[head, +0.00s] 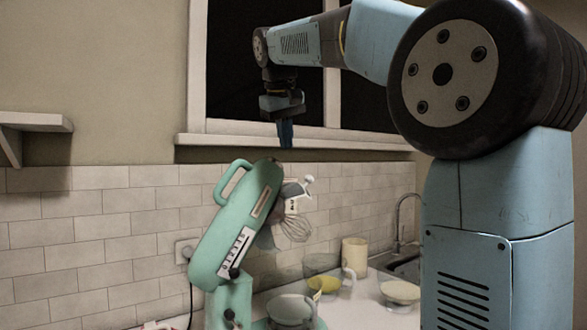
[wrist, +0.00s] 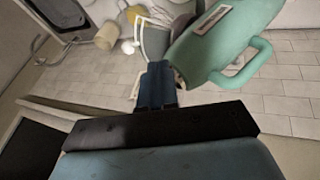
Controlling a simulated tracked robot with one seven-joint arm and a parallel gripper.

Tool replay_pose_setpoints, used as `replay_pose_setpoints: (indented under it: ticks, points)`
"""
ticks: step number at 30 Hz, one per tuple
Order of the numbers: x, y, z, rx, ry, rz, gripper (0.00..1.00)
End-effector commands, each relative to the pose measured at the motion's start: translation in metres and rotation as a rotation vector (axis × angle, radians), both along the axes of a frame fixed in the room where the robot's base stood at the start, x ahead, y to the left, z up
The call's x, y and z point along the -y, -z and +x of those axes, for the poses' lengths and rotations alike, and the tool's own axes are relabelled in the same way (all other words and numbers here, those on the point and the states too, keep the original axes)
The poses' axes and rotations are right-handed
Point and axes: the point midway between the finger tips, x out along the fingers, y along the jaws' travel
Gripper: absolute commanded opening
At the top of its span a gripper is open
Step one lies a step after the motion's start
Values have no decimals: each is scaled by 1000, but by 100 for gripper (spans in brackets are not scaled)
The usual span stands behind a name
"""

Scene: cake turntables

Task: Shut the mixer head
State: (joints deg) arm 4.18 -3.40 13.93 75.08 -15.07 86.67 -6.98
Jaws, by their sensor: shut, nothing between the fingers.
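The mint-green stand mixer has its head (head: 235,225) tilted up, with the handle on its upper left side and the whisk hanging at its right. The mixer's stand (head: 230,300) is partly cut off by the lower edge of the head view. My gripper (head: 286,135) is shut and empty, pointing down just above and slightly right of the raised head's top end. In the wrist view the mixer head (wrist: 225,40) is beside the shut fingertips (wrist: 155,75), to their upper right. I cannot tell whether they touch it.
A mixing bowl (head: 290,308) sits by the mixer's base. Other bowls, a cream canister (head: 354,252) and a sink with a tap (head: 403,215) are to the right on the counter. The window sill (head: 300,142) runs behind my gripper. A shelf (head: 35,122) is at the left.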

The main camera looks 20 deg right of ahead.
Motion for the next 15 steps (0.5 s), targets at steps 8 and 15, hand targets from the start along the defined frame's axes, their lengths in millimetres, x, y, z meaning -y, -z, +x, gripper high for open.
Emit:
replay_pose_setpoints:
  ticks: [8, 15]
  points:
    - [8, 34, 15, -1, 2, -1, 0]
    - [17, 72, 31, -2, 1, 0, 0]
